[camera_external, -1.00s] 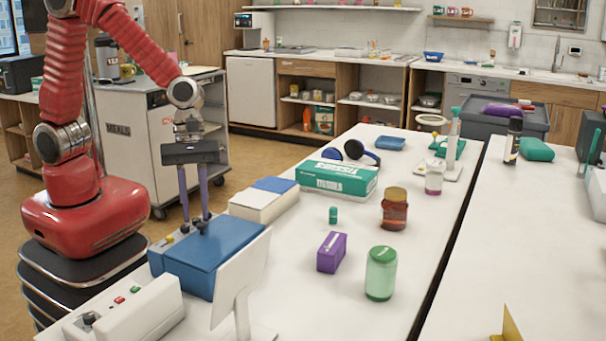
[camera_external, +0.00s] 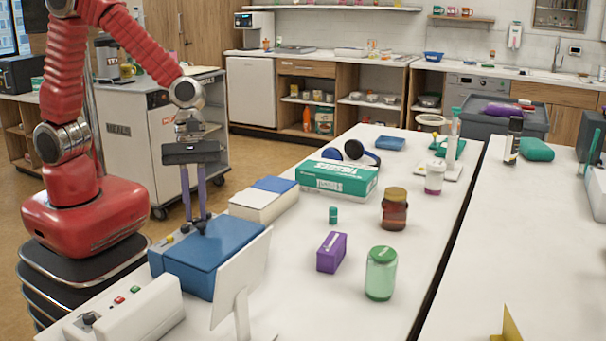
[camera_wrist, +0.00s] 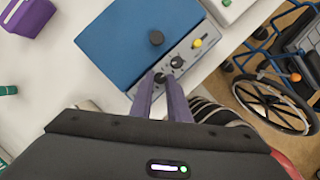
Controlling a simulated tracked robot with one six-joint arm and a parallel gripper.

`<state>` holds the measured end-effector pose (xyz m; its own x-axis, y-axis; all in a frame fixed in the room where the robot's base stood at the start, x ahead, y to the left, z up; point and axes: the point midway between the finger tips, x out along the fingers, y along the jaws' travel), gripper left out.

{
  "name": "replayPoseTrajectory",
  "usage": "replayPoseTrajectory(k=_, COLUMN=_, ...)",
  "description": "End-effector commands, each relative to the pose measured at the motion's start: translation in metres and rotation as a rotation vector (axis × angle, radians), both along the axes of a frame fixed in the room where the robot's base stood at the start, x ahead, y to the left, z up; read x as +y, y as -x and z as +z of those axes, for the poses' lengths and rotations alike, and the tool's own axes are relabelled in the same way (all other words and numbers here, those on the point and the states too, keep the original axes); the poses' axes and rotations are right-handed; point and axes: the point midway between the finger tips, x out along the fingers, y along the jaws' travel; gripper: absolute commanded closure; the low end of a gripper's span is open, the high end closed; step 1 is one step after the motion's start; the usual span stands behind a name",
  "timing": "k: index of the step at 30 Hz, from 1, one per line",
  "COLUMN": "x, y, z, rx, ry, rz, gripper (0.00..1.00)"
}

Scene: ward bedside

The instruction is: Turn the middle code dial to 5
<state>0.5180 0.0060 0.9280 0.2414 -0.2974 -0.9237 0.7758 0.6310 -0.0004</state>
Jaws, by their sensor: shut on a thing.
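A blue-lidded box (camera_external: 205,262) with a light grey control panel (camera_wrist: 212,38) along one edge stands on the white table. In the wrist view the panel carries a yellow knob (camera_wrist: 197,42), a dark dial (camera_wrist: 177,62) and another dark dial (camera_wrist: 160,77) in a row. My gripper (camera_wrist: 160,84) reaches down to the panel with its two purple fingers shut on this last dial. In the external view my gripper (camera_external: 198,220) stands upright over the box's far edge. I cannot read any dial's number, and the fingers hide part of the panel.
A white tilted panel (camera_external: 240,280) stands close to the box's right. A white-and-blue box (camera_external: 262,203) is behind it, and a white device with buttons (camera_external: 140,312) is in front. A purple box (camera_external: 331,252) is further right.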

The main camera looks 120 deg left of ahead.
Motion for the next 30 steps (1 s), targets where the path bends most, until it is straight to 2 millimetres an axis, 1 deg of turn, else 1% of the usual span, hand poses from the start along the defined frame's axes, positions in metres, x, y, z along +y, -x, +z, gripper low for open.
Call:
replayPoseTrajectory(k=8, x=0.0019, y=-0.0022, z=-0.0005, rx=0.001, ry=-0.001, rz=-0.138, gripper=1.00)
replayPoseTrajectory(k=24, x=0.0036, y=-0.0078, z=-0.0005, rx=0.000, ry=-0.001, rz=-0.582, gripper=1.00)
replayPoseTrajectory(k=30, x=0.0038, y=-0.0090, z=-0.0007, rx=0.000, ry=-0.002, rz=-0.699, gripper=1.00)
